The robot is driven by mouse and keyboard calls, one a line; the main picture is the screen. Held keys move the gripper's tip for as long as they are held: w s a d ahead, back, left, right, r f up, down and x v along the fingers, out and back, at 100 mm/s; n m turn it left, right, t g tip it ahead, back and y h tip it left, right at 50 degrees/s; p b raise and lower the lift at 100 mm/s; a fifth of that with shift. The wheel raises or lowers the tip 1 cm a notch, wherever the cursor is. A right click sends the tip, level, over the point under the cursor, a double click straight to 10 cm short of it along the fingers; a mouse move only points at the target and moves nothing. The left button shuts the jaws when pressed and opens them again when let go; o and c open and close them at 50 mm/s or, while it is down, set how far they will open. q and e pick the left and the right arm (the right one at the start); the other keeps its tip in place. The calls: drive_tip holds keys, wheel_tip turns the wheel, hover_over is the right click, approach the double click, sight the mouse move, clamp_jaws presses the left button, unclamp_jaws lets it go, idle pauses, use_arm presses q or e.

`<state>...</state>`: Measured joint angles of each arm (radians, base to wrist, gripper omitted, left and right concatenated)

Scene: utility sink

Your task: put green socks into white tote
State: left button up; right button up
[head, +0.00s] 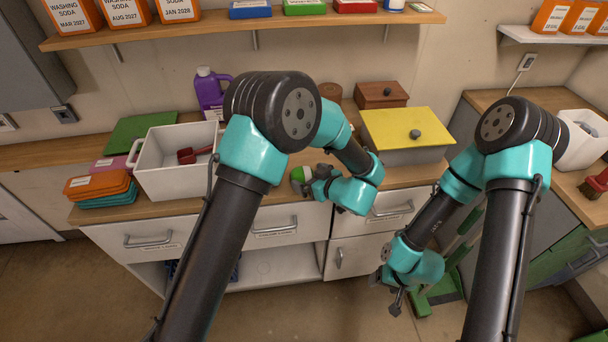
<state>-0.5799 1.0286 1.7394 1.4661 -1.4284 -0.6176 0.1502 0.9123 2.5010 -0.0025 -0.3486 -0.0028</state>
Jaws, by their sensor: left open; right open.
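A small bright green bundle, likely the green socks (298,174), sits near the front edge of the counter. My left gripper (308,184) is open right beside it, at its right side; the fingers partly hide it, and I cannot tell whether they touch it. My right gripper (388,290) is open and empty, low in front of the drawers, away from the counter top.
Orange and teal folded stacks (100,190) lie left of the tote, with a green board (143,130) behind. A purple jug (210,92) stands behind the tote. A grey bin with a yellow lid (408,130) is at the right. My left arm crosses the counter's middle.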

sight(307, 176)
use_arm(q)
drive_tip(key=shift+v, duration=1.85)
